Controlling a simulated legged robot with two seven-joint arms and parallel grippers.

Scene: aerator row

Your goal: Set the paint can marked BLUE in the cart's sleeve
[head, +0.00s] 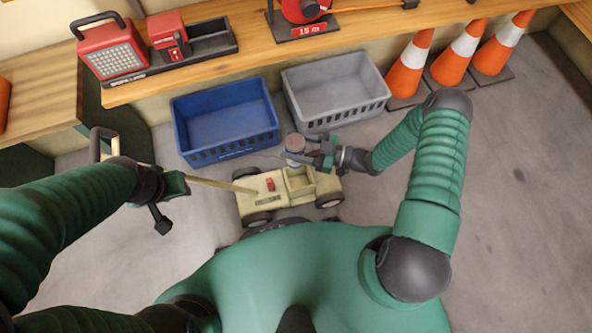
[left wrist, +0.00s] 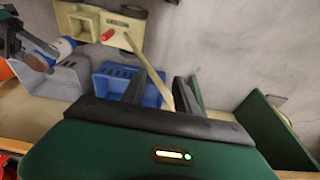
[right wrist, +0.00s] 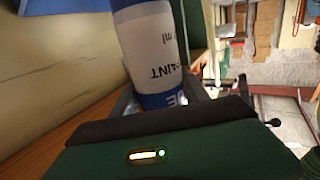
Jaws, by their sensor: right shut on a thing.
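The paint can (head: 295,146) has a brownish lid and a white label with blue bands. In the right wrist view the can (right wrist: 155,45) shows upside-down "PAINT" and a letter E; the rest of the word is hidden. My right gripper (head: 318,152) is shut on it and holds it by the cart's far side. It also shows in the left wrist view (left wrist: 64,47). The cream cart (head: 262,203) has dark wheels, a red piece and an open box-like part; I cannot tell its sleeve clearly. My left gripper (left wrist: 165,92) is open, its fingers apart around the cart's rod handle (left wrist: 148,70).
A blue crate (head: 225,145) and a grey crate (head: 340,97) stand behind the cart. Several orange cones (head: 455,60) stand at the back right. A wooden bench (head: 245,62) with a red lamp (head: 112,50) runs behind. The floor at right is clear.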

